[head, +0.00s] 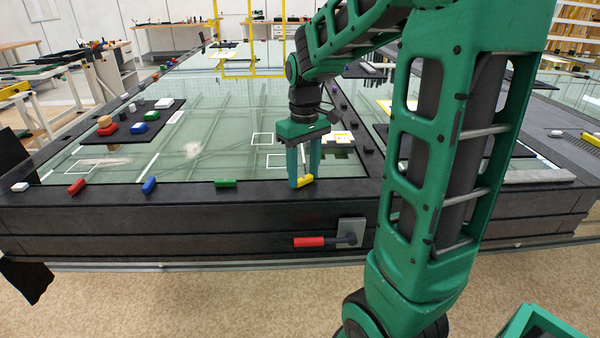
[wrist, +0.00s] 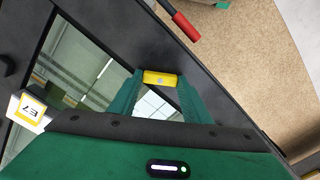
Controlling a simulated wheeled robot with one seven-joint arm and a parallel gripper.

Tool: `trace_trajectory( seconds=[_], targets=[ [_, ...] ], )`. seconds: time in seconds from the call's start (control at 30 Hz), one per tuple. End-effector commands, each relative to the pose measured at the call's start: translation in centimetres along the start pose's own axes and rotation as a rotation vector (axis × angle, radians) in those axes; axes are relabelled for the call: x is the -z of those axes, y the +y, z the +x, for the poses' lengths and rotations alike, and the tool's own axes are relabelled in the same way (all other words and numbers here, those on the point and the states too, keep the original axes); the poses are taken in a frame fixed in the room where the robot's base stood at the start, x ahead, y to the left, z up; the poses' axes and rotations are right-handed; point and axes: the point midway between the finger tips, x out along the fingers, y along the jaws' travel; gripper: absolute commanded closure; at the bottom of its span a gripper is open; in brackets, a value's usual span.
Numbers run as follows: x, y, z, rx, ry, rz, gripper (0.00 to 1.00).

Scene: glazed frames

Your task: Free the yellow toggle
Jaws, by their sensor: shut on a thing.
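The yellow toggle (head: 305,181) sits on the dark front rail of the glazed frame, in the head view. My gripper (head: 304,183) points down at it, its green fingers reaching to the rail. In the wrist view the yellow toggle (wrist: 160,79) lies between the tips of my gripper (wrist: 160,82), which is shut on it. Whether the toggle still touches the rail is hard to tell.
Along the same rail stand a green toggle (head: 226,183), a blue toggle (head: 149,185) and a red toggle (head: 76,187). A red-handled lever (head: 310,242) projects from the rail's front face below. A dark tray (head: 120,128) with small coloured objects lies on the glass at left.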

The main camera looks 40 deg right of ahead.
Motion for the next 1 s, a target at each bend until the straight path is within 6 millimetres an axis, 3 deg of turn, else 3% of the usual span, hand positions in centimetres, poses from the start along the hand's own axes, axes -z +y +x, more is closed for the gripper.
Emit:
trace_trajectory(
  seconds=[0.5, 1.0],
  targets=[
    [0.11, -0.13, -0.11, 0.001, 0.003, 0.436, 0.79],
    [0.12, -0.22, -0.11, 0.002, 0.002, 0.606, 0.79]
  ],
)
